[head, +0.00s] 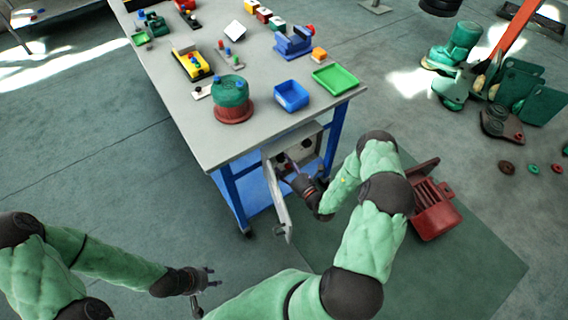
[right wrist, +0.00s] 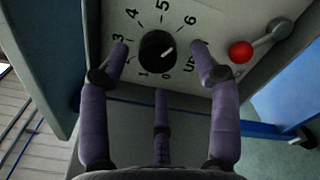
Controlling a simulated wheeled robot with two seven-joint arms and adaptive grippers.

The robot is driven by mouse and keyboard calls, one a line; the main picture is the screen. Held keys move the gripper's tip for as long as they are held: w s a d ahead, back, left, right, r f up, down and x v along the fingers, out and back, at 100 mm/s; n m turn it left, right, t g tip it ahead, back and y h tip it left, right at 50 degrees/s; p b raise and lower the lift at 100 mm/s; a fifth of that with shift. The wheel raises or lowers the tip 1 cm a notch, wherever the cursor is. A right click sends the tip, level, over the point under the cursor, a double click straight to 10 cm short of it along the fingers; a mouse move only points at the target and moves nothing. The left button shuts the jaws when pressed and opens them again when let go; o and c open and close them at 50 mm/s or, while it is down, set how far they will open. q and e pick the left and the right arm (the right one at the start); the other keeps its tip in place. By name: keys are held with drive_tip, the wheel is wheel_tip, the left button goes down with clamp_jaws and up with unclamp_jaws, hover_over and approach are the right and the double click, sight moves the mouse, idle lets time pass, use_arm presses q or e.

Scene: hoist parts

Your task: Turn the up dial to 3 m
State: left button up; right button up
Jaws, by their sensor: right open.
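The up dial (right wrist: 157,52) is a round black knob on a grey panel, with printed numbers around it and "UP" at its lower right. Its short white mark points right and slightly up, not at the 3 on its left. My right gripper (right wrist: 160,50) is open, with one finger on each side of the dial and the third below; I see gaps between fingers and knob. In the head view my right gripper (head: 296,175) reaches the open box under the table's near end. My left gripper (head: 207,287) is open and empty over the floor at lower left.
A red-knobbed lever (right wrist: 241,52) sits right of the dial. The box's door (head: 277,200) hangs open beside my right gripper. The table (head: 190,120) above carries trays and parts. A dark red crate (head: 433,205) stands on the floor at right.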

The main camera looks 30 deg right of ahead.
drive_tip(key=shift+w+a, duration=0.1)
drive_tip(key=shift+w, duration=0.85)
drive_tip(key=c, duration=1.1)
